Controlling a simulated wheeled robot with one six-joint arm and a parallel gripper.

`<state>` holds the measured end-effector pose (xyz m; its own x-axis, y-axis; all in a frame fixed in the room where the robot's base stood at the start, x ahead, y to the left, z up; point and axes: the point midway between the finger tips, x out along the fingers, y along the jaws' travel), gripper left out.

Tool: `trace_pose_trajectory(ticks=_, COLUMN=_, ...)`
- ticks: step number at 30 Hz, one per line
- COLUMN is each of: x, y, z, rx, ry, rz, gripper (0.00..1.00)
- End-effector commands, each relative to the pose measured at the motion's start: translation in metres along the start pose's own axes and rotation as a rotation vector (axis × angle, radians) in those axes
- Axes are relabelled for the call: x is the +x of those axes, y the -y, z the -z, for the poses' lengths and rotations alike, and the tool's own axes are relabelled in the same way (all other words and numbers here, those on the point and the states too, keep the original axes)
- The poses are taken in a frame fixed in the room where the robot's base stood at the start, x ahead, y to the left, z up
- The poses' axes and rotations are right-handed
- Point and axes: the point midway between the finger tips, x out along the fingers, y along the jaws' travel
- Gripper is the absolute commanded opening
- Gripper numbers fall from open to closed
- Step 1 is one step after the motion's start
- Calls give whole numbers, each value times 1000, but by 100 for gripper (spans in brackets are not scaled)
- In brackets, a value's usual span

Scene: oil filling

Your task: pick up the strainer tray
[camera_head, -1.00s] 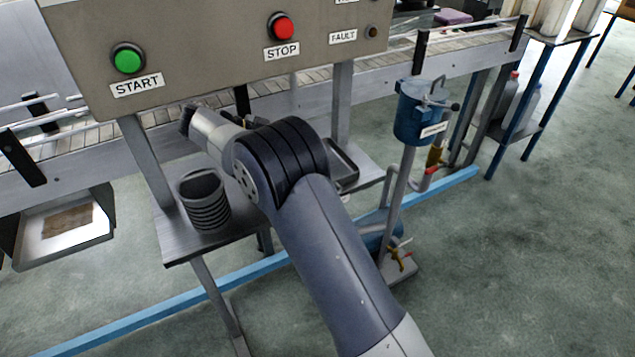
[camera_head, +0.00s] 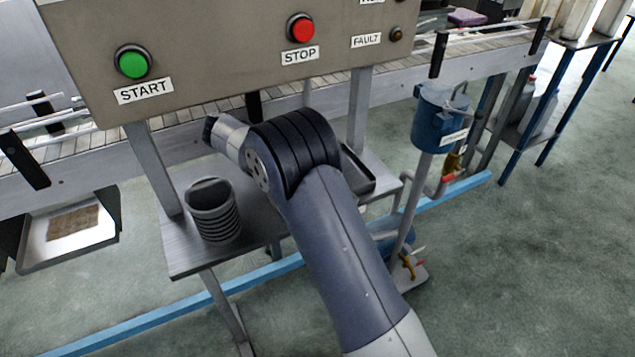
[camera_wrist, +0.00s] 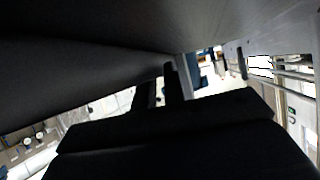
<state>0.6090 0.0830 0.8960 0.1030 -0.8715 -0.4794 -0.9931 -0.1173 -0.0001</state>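A shallow metal tray (camera_head: 42,256) with a brown mesh-like patch (camera_head: 73,223) hangs below the conveyor at the left in the head view; it looks like the strainer tray. My gripper is hidden behind my arm in the head view. In the wrist view the two dark fingers of my gripper (camera_wrist: 160,92) stand a little apart, with a narrow empty gap between them. The tray cannot be made out in the wrist view, where large dark surfaces fill much of the picture. My gripper is far to the right of the tray.
A control panel (camera_head: 215,65) stands above my arm. A small metal table (camera_head: 190,260) holds a ribbed grey cup (camera_head: 215,222) and a dark tray (camera_head: 357,172). A blue pot (camera_head: 440,120) on a post stands right. A blue floor rail (camera_head: 150,325) runs below; open floor lies right.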

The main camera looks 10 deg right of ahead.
Motion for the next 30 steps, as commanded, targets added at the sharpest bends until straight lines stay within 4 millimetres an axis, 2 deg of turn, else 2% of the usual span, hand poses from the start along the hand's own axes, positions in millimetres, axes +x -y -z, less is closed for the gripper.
trace_pose_trajectory(ticks=4, x=0, y=0, z=0, rx=0, ry=0, rz=0, gripper=0)
trace_pose_trajectory(ticks=30, x=0, y=0, z=0, rx=-1, ry=0, rz=0, gripper=0)
